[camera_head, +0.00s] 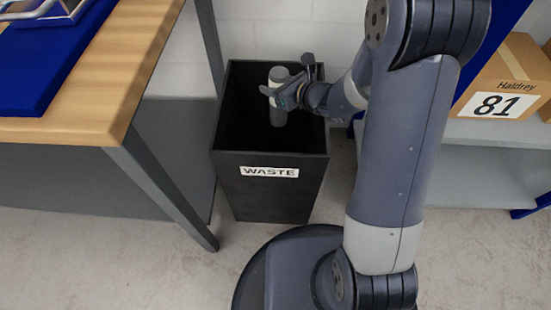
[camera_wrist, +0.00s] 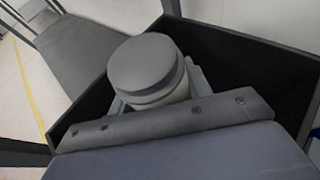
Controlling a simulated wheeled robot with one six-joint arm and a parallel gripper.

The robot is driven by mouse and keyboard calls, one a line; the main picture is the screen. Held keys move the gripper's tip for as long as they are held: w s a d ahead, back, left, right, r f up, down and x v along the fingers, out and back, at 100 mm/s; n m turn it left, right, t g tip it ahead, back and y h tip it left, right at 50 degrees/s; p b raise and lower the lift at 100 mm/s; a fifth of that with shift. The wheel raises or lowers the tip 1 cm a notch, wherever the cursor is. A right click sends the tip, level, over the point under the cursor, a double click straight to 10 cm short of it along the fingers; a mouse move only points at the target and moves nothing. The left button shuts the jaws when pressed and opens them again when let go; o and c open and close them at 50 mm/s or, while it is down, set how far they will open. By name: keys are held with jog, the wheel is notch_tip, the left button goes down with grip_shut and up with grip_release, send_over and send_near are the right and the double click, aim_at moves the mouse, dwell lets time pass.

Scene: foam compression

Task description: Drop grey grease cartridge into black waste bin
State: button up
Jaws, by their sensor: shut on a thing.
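The grey grease cartridge (camera_head: 279,107) is upright in my gripper (camera_head: 276,93), which is shut on it. In the head view the cartridge is over the open mouth of the black waste bin (camera_head: 268,185), with its lower part in front of the dark interior. I cannot tell how far below the rim it hangs. The wrist view shows the cartridge's round grey cap (camera_wrist: 145,65) and pale body, with the gripper body in front hiding its lower part. The bin's dark wall (camera_wrist: 255,70) shows around it there.
A wooden table (camera_head: 110,80) with a blue mat (camera_head: 50,60) stands left of the bin, its grey leg close by. A shelf (camera_head: 480,165) with a cardboard box (camera_head: 505,80) marked 81 is on the right.

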jog(key=shift+f, duration=0.35)
